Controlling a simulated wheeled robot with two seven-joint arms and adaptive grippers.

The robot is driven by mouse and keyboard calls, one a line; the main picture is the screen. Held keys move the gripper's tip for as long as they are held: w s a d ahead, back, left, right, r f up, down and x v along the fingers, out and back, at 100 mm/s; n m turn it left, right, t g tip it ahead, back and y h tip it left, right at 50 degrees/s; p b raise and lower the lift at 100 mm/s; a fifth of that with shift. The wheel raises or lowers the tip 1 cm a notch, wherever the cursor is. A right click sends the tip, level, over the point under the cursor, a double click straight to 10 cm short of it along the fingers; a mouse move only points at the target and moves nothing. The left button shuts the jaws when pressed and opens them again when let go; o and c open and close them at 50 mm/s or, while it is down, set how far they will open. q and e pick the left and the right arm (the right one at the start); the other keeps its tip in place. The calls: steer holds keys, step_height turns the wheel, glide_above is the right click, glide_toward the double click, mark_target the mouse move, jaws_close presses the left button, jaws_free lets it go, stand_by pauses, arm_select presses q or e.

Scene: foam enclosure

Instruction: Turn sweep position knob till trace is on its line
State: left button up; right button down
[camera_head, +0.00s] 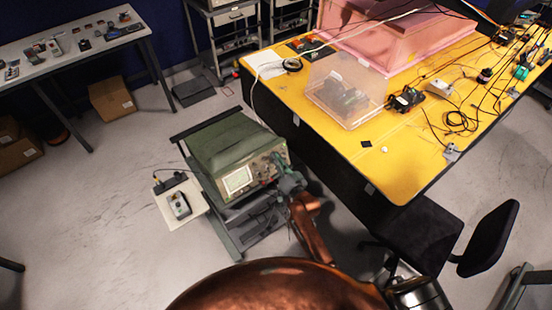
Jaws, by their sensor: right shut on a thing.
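The oscilloscope (225,148) has a green case and stands on a grey cart. Its small pale screen (238,180) faces me at the left of the front panel. The trace and its line are too small to make out. Several small knobs sit on the panel (263,168) right of the screen. My right gripper (284,178) is at the right end of the panel, shut on what seems to be the sweep position knob. The gripper hides that knob. My left gripper is not in view.
A yellow workbench (400,165) with a clear plastic box (345,88) and cables stands close on the right. A black chair (488,238) is at lower right. A small side shelf (167,212) with a device juts from the cart's left.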

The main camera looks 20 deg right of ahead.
steer(key=c, duration=2)
jaws_free()
steer(key=s, duration=0.4)
steer(key=s+d, duration=0.1)
steer(key=s, duration=0.3)
steer(key=s+d, duration=0.1)
steer(key=s, duration=0.2)
steer(key=shift+s+d+r, duration=0.1)
steer(key=shift+s+r, duration=0.05)
steer(key=shift+s, duration=0.25)
